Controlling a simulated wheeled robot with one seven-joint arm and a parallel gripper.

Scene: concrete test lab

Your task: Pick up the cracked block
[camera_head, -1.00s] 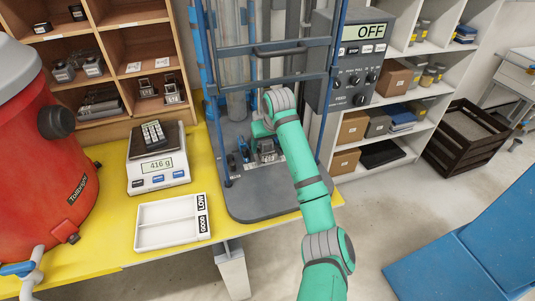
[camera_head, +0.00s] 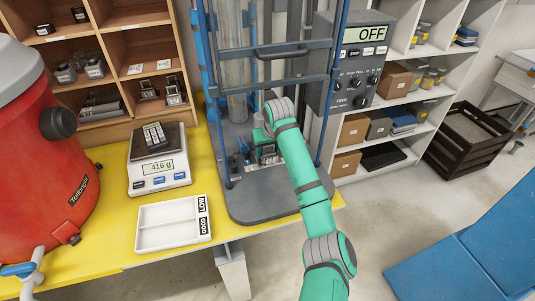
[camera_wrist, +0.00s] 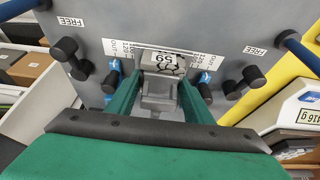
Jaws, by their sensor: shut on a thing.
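My gripper (camera_wrist: 160,95) is low inside the test frame, with its two green fingers shut on either side of a grey block. This cracked block (camera_wrist: 160,69) shows between the fingers in the wrist view, with a white label reading 59 and dark crack lines on its face. In the head view my gripper (camera_head: 262,141) is inside the frame near its base plate, and my wrist partly covers it. The block is too small and too covered there to make out its cracks. Whether it touches the plate cannot be told.
Blue uprights and crossbars of the test frame (camera_head: 275,50) stand close around my arm. Black knobs (camera_wrist: 64,48) and blue clamps flank the block. A scale (camera_head: 158,172) reading 416 g and a white two-part tray (camera_head: 167,240) marked LOW and GOOD are on the yellow table.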

